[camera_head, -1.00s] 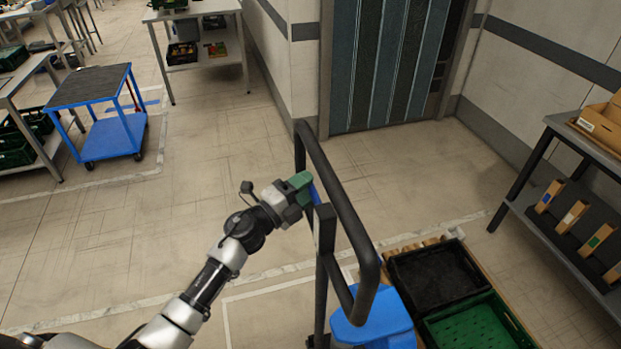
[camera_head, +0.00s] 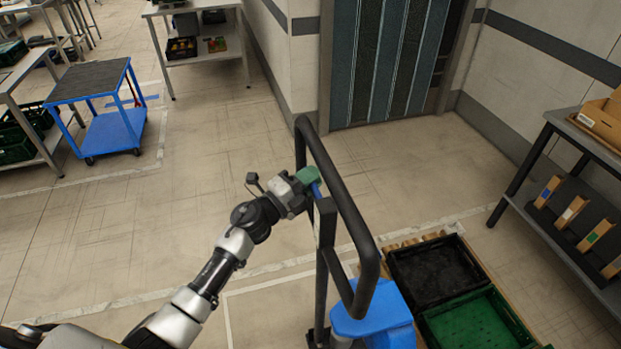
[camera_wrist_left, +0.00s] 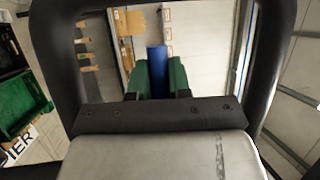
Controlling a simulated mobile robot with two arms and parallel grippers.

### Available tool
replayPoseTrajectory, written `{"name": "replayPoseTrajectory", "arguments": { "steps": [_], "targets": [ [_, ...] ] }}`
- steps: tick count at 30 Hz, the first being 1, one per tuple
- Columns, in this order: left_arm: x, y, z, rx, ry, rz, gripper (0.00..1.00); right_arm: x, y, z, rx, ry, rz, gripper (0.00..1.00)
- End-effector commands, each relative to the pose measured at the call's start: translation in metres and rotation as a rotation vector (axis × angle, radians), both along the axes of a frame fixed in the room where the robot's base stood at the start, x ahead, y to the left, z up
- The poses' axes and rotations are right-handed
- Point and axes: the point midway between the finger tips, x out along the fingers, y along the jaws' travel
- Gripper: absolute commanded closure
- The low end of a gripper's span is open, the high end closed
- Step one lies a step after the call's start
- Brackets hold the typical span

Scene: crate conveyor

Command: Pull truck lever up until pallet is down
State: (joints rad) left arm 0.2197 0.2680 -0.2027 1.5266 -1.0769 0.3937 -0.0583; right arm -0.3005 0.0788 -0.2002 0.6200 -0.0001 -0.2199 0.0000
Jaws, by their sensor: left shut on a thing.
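The pallet truck's black loop handle (camera_head: 352,216) stands upright in the middle of the head view, above its blue body (camera_head: 378,318). A small blue lever (camera_head: 316,189) sits inside the loop near its top left. My left gripper (camera_head: 309,177), with green fingers, is shut on this lever. In the left wrist view the blue lever (camera_wrist_left: 157,60) shows between the two green fingers, framed by the black handle. The pallet (camera_head: 455,229) shows only as a wooden edge under the crates. Its height above the floor is hard to tell. My right gripper is not in view.
A black crate (camera_head: 478,279) and a green crate (camera_head: 508,312) sit on the pallet. A dark shelf table (camera_head: 575,135) stands at the right. A blue cart (camera_head: 113,132) and work tables are at the far left. The floor left of the truck is clear.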

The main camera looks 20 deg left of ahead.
Motion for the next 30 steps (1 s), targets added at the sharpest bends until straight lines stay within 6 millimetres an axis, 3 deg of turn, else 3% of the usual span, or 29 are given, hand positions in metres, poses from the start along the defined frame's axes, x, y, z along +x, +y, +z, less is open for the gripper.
{"name": "replayPoseTrajectory", "arguments": {
  "steps": [5, 12, 26, 27, 30],
  "targets": [
    [0.0, 0.0, 0.004, 0.067, -0.1, -0.001, 1.0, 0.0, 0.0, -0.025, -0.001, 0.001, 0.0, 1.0],
    [-0.005, -0.003, 0.026, 0.194, -0.289, 0.0, 1.0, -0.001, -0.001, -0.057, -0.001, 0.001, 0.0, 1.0],
    [-0.007, -0.005, 0.037, 0.236, -0.344, -0.001, 1.0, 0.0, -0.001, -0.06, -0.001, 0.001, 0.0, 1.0],
    [-0.007, -0.005, 0.037, 0.235, -0.344, -0.001, 0.75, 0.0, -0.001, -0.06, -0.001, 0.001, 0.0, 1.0],
    [-0.007, -0.005, 0.037, 0.234, -0.343, -0.001, 0.6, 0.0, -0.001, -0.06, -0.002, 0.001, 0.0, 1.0]
  ]
}}
